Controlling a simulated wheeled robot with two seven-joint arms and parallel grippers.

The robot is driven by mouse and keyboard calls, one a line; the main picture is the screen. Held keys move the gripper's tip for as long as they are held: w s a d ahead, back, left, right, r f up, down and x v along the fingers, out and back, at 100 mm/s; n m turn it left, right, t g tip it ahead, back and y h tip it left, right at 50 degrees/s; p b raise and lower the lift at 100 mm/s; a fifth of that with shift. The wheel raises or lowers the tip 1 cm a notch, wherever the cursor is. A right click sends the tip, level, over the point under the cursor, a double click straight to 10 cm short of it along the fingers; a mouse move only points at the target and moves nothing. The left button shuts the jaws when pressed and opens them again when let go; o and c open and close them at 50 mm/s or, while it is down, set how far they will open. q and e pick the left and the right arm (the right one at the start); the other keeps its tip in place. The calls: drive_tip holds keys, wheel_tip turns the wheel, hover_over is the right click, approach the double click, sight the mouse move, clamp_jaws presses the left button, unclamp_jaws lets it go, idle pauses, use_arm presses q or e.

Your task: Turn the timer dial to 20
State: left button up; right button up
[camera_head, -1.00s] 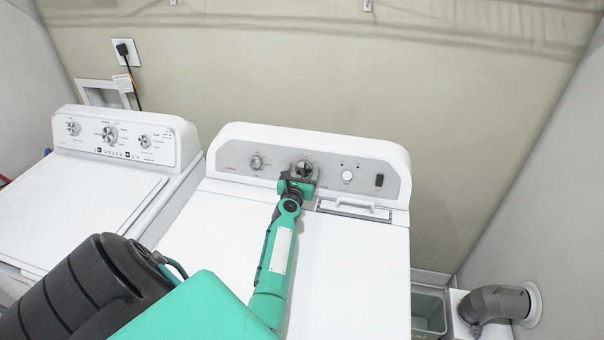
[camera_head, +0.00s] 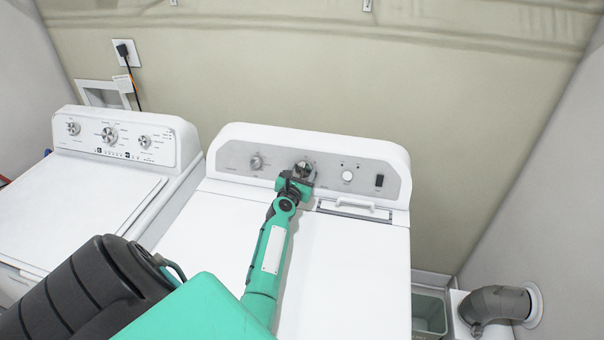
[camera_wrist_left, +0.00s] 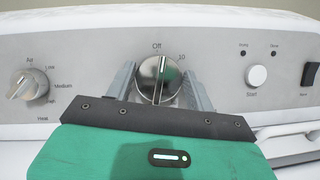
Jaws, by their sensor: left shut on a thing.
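The timer dial (camera_wrist_left: 156,82) is a round silver knob on the dryer's grey control panel (camera_wrist_left: 90,45). The labels "Off" and "10" show above it in the left wrist view; its pale pointer line stands nearly upright, between them and closer to "Off". The label 20 is not visible. My left gripper (camera_wrist_left: 160,90) has one finger on each side of the dial and is shut on it. In the head view, the gripper (camera_head: 300,178) partly covers the dial (camera_head: 304,168). My right gripper is out of view.
A temperature knob (camera_wrist_left: 27,84) sits left of the dial, a start knob (camera_wrist_left: 256,75) and a dark rocker switch (camera_wrist_left: 311,74) right of it. A second white machine (camera_head: 75,195) stands at left. A grey bin (camera_head: 430,312) and duct elbow (camera_head: 495,305) are at lower right.

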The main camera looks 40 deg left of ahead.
use_arm(q)
drive_tip(key=m+h, duration=0.2)
drive_tip(key=m, duration=0.1)
drive_tip(key=shift+a+m, duration=0.1)
drive_tip(key=shift+m, duration=0.3)
drive_tip(key=shift+m+h, duration=0.5)
drive_tip(key=shift+m, duration=0.6)
drive_tip(key=m+h, duration=0.1)
drive_tip(key=m, duration=0.2)
drive_tip(key=shift+h, duration=0.3)
drive_tip(key=m+h, duration=0.1)
drive_tip(key=m, duration=0.2)
drive_tip(key=shift+r+g+p, duration=0.15)
drive_tip(key=shift+g+p, duration=0.2)
drive_tip(key=shift+g, duration=0.05)
drive_tip(key=m+g+p, duration=0.1)
drive_tip(key=m, duration=0.2)
drive_tip(key=m+g+h+p, duration=0.1)
drive_tip(key=m, duration=0.1)
drive_tip(key=shift+m+h, duration=0.3)
drive_tip(key=shift+m, duration=0.1)
drive_tip(key=shift+m+g+p, duration=0.3)
drive_tip(key=shift+m+p, duration=0.2)
drive_tip(key=shift+m, duration=0.6)
